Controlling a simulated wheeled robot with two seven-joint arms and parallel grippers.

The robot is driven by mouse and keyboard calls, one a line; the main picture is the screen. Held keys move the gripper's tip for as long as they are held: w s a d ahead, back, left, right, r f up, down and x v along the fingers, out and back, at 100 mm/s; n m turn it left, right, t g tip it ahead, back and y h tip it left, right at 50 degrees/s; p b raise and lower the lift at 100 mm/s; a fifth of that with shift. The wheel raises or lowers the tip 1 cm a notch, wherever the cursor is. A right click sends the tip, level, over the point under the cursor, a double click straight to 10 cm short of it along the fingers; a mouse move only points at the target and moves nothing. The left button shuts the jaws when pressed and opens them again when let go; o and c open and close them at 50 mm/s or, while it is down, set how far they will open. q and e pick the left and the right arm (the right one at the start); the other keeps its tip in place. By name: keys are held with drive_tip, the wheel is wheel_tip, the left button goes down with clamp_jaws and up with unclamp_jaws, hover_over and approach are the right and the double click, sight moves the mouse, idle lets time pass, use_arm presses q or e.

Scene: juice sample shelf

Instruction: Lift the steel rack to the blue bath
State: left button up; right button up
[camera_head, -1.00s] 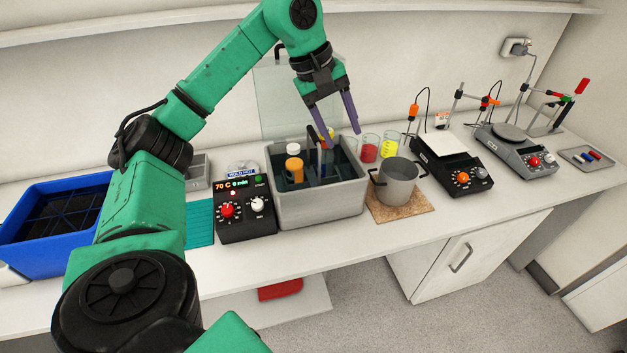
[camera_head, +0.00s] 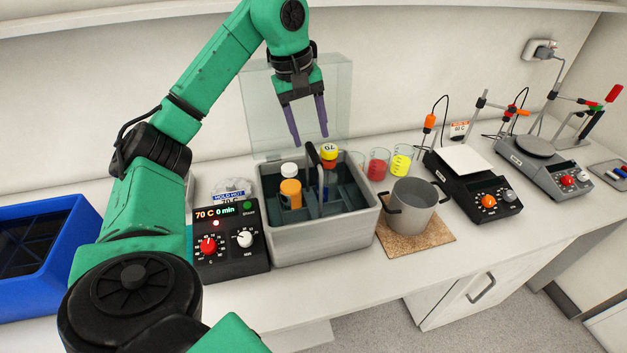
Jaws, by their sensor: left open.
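The steel rack stands in the grey heated bath (camera_head: 318,240); its dark upright handle (camera_head: 314,156) rises near the middle, and the lower part of the rack is hidden by the bath wall. Bottles with a white cap (camera_head: 289,170), an orange body (camera_head: 291,194) and a yellow top (camera_head: 329,154) stand around the handle. The blue bath (camera_head: 60,262) is at the far left, partly cut off by the picture edge. My left gripper (camera_head: 310,139) is open and empty, fingers pointing down close to the handle top; whether they touch cannot be told. My right gripper is not in view.
A control box (camera_head: 229,262) reading 70 C stands left of the grey bath, and a clear lid (camera_head: 347,95) stands up behind it. To the right are beakers (camera_head: 378,164), a steel pot (camera_head: 413,205) on a cork mat (camera_head: 440,236), and two hotplates or scales (camera_head: 470,197).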

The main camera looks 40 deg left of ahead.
sight(313, 151)
use_arm(q)
drive_tip(key=f, duration=0.1)
drive_tip(key=w+f, duration=0.1)
drive_tip(key=shift+w+a+f, duration=0.15)
drive_tip(key=shift+a+f, duration=0.1)
drive_tip(key=shift+f, duration=0.15)
drive_tip(key=p+x, duration=0.1)
drive_tip(key=x, duration=0.3)
drive_tip(key=shift+a+f+p, duration=0.15)
drive_tip(key=shift+a+p, duration=0.05)
drive_tip(key=shift+p, duration=0.15)
drive_tip(key=shift+s+d+f, duration=0.15)
drive_tip(key=shift+s, duration=0.1)
drive_tip(key=shift+d, duration=0.1)
drive_tip(key=shift+c, duration=0.5)
drive_tip(key=shift+w, duration=0.1)
clamp_jaws()
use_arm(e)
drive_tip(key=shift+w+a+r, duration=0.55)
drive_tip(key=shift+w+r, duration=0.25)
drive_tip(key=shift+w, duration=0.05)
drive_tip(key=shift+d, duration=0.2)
